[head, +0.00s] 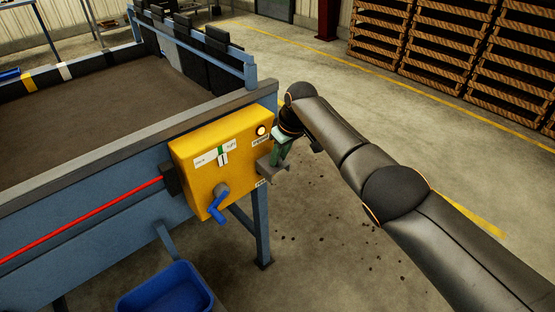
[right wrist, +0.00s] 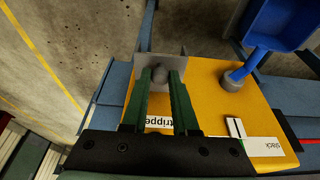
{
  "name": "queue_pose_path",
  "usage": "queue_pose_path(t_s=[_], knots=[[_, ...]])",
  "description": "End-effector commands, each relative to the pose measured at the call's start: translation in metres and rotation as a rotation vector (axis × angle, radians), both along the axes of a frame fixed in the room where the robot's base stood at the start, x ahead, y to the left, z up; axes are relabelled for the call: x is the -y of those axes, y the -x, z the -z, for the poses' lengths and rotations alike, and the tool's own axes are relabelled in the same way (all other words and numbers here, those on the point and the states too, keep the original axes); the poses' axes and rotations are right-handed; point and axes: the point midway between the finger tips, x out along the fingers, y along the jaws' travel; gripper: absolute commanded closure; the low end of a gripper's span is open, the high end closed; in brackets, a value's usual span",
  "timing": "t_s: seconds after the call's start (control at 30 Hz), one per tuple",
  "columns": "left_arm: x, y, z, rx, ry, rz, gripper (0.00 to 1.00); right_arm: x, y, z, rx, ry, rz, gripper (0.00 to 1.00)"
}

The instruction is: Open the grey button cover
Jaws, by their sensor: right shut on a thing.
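The grey button cover (head: 275,165) is on the right part of the yellow control box (head: 190,165), beside the box's right edge. In the head view it juts out from the box face, partly behind my right gripper (head: 281,152). In the right wrist view the cover (right wrist: 172,54) is a grey plate around a rounded grey piece. The green fingers of my right gripper (right wrist: 162,78) are shut on that piece. How far the cover is tilted, and the button behind it, I cannot tell. My left gripper is not in view.
The box carries a lit lamp (head: 261,130), a slider (head: 223,154) and a blue handle (head: 217,205). The box hangs on the blue frame of a wide brown bed (head: 100,110). A blue bin (head: 165,292) stands below.

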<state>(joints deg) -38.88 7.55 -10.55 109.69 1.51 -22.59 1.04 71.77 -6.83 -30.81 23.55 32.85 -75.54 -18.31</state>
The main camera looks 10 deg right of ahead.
Motion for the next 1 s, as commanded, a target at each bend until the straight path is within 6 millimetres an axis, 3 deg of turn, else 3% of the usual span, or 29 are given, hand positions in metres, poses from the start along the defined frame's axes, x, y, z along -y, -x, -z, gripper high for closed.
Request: queue_pose_path(t_s=[0.03,0.13,0.87,0.9,1.0], knots=[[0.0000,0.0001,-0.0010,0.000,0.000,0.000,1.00,-0.0044,-0.0051,-0.0104,0.024,-0.011,-0.004,1.00],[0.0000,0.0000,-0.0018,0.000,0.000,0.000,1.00,-0.0046,-0.0059,-0.0135,0.025,-0.012,-0.005,1.00],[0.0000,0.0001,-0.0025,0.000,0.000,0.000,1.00,-0.0057,-0.0066,-0.0160,0.023,-0.012,-0.005,1.00],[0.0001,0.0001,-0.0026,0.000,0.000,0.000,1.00,-0.0058,-0.0066,-0.0159,0.023,-0.012,-0.005,0.70],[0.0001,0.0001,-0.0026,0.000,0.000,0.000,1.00,-0.0048,-0.0060,-0.0149,0.020,-0.010,-0.004,0.59]])
